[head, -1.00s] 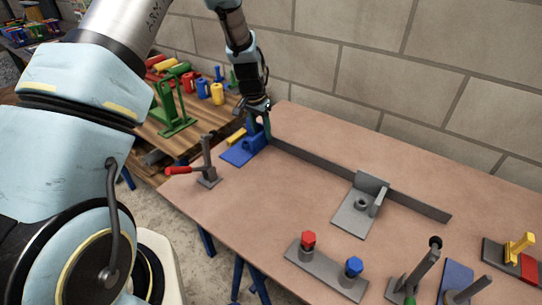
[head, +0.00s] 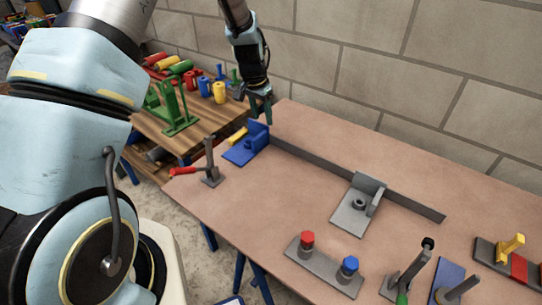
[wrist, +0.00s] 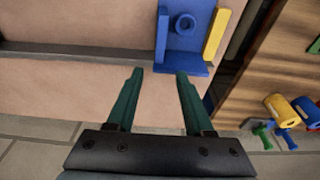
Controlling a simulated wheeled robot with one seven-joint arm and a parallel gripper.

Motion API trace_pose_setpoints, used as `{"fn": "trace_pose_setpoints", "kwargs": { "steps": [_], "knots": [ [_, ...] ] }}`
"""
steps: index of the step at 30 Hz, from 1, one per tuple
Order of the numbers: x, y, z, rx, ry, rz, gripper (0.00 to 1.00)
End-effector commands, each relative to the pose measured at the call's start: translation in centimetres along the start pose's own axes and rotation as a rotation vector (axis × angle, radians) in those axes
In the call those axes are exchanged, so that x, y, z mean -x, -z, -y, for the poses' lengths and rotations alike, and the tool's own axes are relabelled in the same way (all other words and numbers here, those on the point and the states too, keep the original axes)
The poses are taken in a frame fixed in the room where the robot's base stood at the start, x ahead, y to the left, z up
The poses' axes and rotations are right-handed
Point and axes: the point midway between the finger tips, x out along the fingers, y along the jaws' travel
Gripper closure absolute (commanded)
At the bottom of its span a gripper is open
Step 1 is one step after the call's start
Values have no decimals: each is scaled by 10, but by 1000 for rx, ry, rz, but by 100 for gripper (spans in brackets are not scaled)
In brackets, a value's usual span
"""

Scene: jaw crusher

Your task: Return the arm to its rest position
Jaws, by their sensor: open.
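My gripper (head: 260,108) hangs above the far left corner of the brown table, near the wall. Its two dark green fingers also show in the wrist view (wrist: 158,88), spread apart with nothing between them. Below it is a blue bracket (head: 248,147) with a yellow piece (head: 238,135) at its left side; they also show in the wrist view, the bracket (wrist: 187,38) just beyond the fingertips and the yellow piece (wrist: 216,35) beside it. The fingers appear apart from the bracket. My upper arm fills the left of the head view.
A long grey bar (head: 355,178) runs along the brown table (head: 290,205). A grey bracket (head: 355,205), a red-handled lever (head: 209,165) and a plate with red and blue knobs (head: 325,268) stand on it. A wooden bench (head: 190,142) with coloured parts is behind. The block wall (head: 400,70) is close.

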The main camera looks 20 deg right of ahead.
Motion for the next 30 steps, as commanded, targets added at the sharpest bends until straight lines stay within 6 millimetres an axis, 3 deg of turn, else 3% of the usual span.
{"fn": "trace_pose_setpoints", "kwargs": {
  "steps": [7, 11, 14, 20, 24, 27, 30],
  "knots": [
    [2, -2, 2, 7, 2, 0, 48],
    [26, -23, 21, 78, 15, 3, 48],
    [62, -61, 46, 192, 36, 10, 48],
    [138, -170, 76, 488, 85, 28, 48],
    [178, -246, 73, 686, 118, 39, 48],
    [196, -290, 63, 804, 137, 45, 48],
    [207, -320, 52, 886, 150, 50, 48]
  ]
}}
